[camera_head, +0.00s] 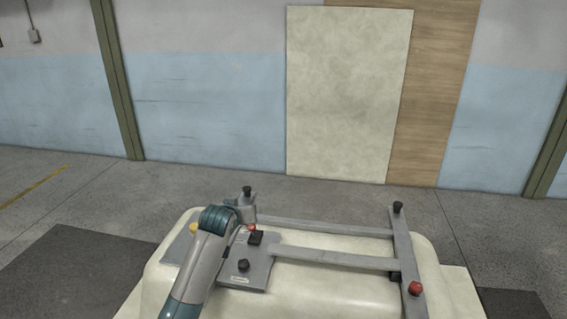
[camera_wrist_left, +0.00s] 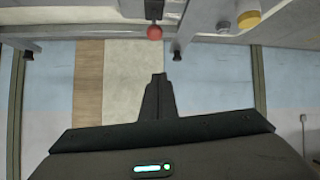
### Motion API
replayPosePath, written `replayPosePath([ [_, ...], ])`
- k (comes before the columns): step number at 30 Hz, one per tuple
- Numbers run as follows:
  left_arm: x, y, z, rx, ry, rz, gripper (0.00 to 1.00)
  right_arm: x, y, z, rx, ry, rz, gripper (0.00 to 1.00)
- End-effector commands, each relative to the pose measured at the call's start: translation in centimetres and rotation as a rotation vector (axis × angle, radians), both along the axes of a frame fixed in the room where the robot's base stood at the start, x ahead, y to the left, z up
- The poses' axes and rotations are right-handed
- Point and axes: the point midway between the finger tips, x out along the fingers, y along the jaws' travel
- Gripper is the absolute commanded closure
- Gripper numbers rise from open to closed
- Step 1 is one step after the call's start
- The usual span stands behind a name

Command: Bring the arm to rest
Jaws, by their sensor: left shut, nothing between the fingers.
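My left arm (camera_head: 200,262) comes up from the bottom of the head view, over the left part of a cream bathtub shell (camera_head: 335,292). Its gripper is hard to make out there. In the left wrist view the left gripper (camera_wrist_left: 158,78) is shut and empty, its fingers together and pointing at the wall side. That view is upside down, with the fixture at its top. The fingers appear apart from everything. My right gripper is in neither view.
A grey metal frame (camera_head: 335,256) with black knobs and a red knob (camera_head: 415,288) lies across the shell. A plate (camera_head: 258,272) with a small black knob is beside my arm. A cream panel (camera_head: 345,95) and a wooden board (camera_head: 436,95) stand at the wall. Floor between is clear.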

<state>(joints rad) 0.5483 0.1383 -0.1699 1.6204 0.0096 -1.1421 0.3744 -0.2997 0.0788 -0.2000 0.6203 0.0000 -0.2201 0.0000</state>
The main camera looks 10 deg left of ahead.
Motion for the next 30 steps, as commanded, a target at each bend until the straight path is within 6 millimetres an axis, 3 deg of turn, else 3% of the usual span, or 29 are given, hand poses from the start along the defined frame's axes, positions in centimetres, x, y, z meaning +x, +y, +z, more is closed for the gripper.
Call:
replayPosePath([
  [5, -1.9, -0.2, -2.2, 0.009, 0.031, -0.009, 1.00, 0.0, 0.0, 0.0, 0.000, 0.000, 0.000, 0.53],
  [11, -7.8, -0.7, -7.7, 0.036, 0.118, -0.040, 1.00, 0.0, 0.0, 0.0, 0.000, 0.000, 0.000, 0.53],
  [15, -14.1, -1.2, -12.2, 0.063, 0.203, -0.073, 1.00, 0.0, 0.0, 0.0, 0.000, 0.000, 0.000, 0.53],
  [21, -24.1, -1.7, -17.3, 0.096, 0.329, -0.125, 1.00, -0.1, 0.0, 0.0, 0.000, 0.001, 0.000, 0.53],
  [30, -39.5, -2.1, -21.2, 0.135, 0.511, -0.206, 1.00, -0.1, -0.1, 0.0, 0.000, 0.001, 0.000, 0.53],
])
